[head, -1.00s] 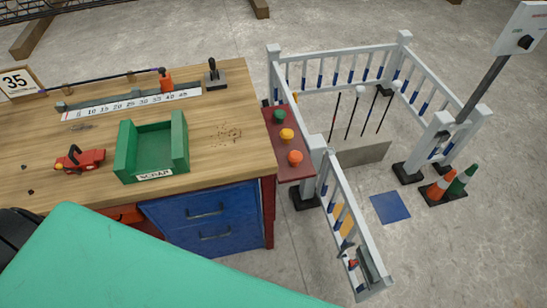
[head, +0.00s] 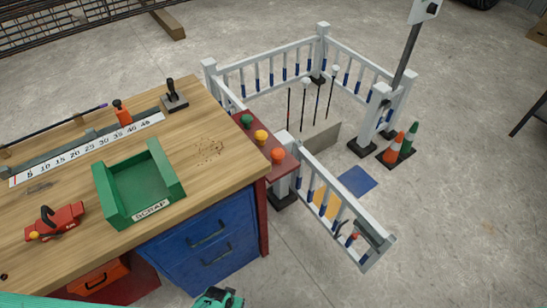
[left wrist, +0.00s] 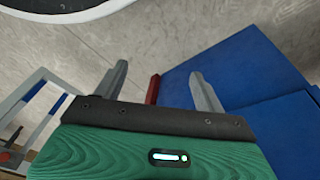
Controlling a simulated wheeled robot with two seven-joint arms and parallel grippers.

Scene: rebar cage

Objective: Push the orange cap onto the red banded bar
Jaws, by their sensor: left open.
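The orange cap (head: 277,155) sits at the near end of a red shelf (head: 271,172) on the bench's right side. A yellow cap (head: 261,136) and a green cap (head: 246,120) sit behind it. My right gripper is not in view.
The wooden bench (head: 215,115) holds a green scrap tray (head: 108,197), a red tool (head: 55,222) and a measuring strip. The white railing (head: 325,178) borders the bars' area. Cones (head: 394,149) stand at its right. Open floor lies at the right front.

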